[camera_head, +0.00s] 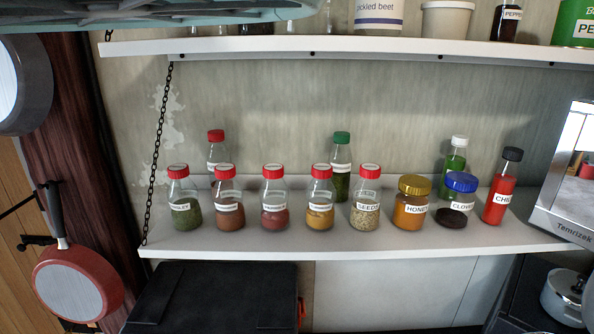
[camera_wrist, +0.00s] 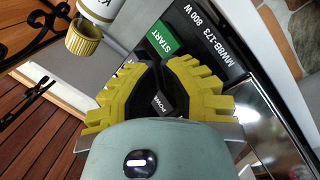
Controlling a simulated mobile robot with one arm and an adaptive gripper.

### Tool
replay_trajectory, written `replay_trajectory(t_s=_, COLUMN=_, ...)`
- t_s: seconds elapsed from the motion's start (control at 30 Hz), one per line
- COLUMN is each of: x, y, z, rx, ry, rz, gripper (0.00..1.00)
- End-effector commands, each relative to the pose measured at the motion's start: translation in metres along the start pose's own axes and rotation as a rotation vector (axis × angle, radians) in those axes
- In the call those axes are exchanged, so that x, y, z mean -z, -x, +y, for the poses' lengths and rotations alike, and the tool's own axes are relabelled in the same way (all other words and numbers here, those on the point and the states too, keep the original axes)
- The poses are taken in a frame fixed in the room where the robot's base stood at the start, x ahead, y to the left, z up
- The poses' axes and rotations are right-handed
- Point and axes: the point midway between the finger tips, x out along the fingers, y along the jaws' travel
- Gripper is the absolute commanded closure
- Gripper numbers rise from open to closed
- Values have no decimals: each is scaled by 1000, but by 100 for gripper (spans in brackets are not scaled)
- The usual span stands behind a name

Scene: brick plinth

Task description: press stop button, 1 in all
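The stop button is not visible in either view; my fingers cover part of the control panel. In the wrist view, a green START button (camera_wrist: 162,38) shows on the dark panel just beyond my fingertips. A dark button with partly hidden lettering like POWER (camera_wrist: 162,103) shows between my fingers. My gripper (camera_wrist: 157,68) has yellow ridged fingers with black inner sides, and their tips appear to meet in front of the panel. It holds nothing I can see. I cannot tell whether it touches the panel. The head view does not show my gripper.
In the head view, a silver appliance marked Temrizek (camera_head: 566,195) stands at the right end of a white shelf (camera_head: 330,243) with several jars and bottles. A pot (camera_head: 563,296) is below it.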

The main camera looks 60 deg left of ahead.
Motion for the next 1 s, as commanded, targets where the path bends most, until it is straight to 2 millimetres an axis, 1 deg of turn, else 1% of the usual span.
replay_trajectory(t_s=0.13, x=-1, y=0, z=0, rx=-1, ry=0, rz=-1, gripper=100)
replay_trajectory(t_s=0.17, x=-1, y=0, z=0, rx=-1, ry=0, rz=-1, gripper=92)
replay_trajectory(t_s=0.23, x=-1, y=0, z=0, rx=-1, ry=-1, rz=-1, gripper=100)
replay_trajectory(t_s=1.0, x=0, y=0, z=0, rx=0, ry=-1, rz=0, gripper=100)
